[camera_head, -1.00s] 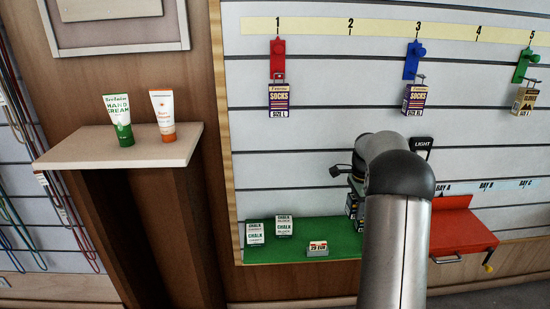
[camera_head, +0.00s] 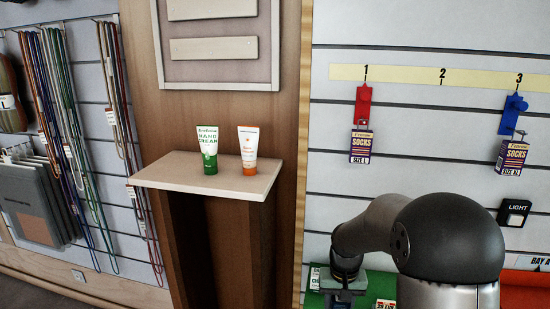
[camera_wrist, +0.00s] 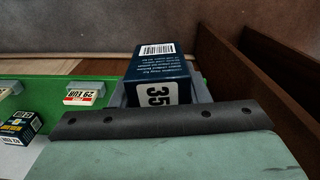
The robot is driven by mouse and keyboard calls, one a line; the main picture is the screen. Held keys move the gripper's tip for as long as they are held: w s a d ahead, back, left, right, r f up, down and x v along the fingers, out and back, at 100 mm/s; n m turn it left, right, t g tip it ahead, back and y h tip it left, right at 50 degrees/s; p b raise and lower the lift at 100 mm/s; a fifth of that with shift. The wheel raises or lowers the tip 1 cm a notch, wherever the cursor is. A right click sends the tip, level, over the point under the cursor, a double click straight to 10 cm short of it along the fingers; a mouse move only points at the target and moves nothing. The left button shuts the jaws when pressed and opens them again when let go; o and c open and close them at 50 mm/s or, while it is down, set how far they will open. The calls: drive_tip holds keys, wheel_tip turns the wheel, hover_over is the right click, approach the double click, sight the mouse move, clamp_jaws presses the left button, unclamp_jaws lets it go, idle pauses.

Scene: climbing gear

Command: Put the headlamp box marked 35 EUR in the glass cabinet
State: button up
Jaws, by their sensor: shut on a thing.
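The headlamp box (camera_wrist: 155,65) is dark blue with a white barcode panel and a white end label reading 35. In the wrist view it sits between the jaws of my gripper (camera_wrist: 158,100), which is shut on it. In the head view my gripper (camera_head: 343,297) is low, over the green shelf area, and the box cannot be made out there. The glass cabinet does not show in either view.
In the wrist view the green shelf (camera_wrist: 62,88) holds a 29 EUR card (camera_wrist: 85,93) and another dark box (camera_wrist: 20,127). Brown wooden panels (camera_wrist: 245,85) stand at right. A ledge (camera_head: 215,184) bears two tubes. Sock packs (camera_head: 361,146) hang on hooks.

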sight(337, 308)
drive_tip(key=shift+s+a+f+n, duration=0.1)
drive_tip(key=shift+s+a+n, duration=0.5)
drive_tip(key=shift+a, duration=0.2)
drive_tip(key=shift+r+p, duration=0.35)
drive_tip(key=shift+p, duration=0.35)
drive_tip(key=p, duration=0.2)
drive_tip(key=r+p, duration=0.1)
drive_tip(key=p, duration=0.2)
drive_tip(key=shift+s+d+r, duration=0.1)
drive_tip(key=shift+s+r, duration=0.05)
drive_tip(key=shift+s, duration=0.15)
drive_tip(key=s+r+p, duration=0.1)
drive_tip(key=p, duration=0.4)
drive_tip(key=shift+r+p, duration=0.1)
drive_tip(key=shift+p, duration=0.2)
drive_tip(key=shift+s+p, duration=0.25)
drive_tip(key=shift+p, duration=0.4)
drive_tip(key=shift+f, duration=0.25)
